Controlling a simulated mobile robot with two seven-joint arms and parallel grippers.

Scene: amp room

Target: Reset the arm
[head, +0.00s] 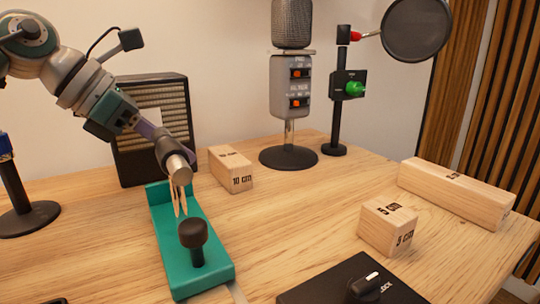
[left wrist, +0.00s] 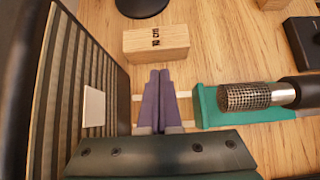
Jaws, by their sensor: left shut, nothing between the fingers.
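My left arm comes in from the left in the head view. Its purple fingers (head: 158,138) are above the back end of a teal base (head: 212,262). In the left wrist view the fingers (left wrist: 160,76) are shut together and empty, pointing towards a wooden 10 cm block (left wrist: 156,42) and apart from the teal base (left wrist: 210,118). A silver mesh-headed cylinder (left wrist: 245,97) shows to their right, over the teal base. A dark knob (head: 193,234) stands on the base in the head view. My right gripper is not in view.
A dark speaker (head: 158,155) stands close behind the left gripper. A large microphone (head: 290,85) and a stand with a round filter (head: 418,28) are at the back. Wooden blocks (head: 388,226) (head: 455,187) and a black lock box (head: 350,285) are to the right. The middle of the table is clear.

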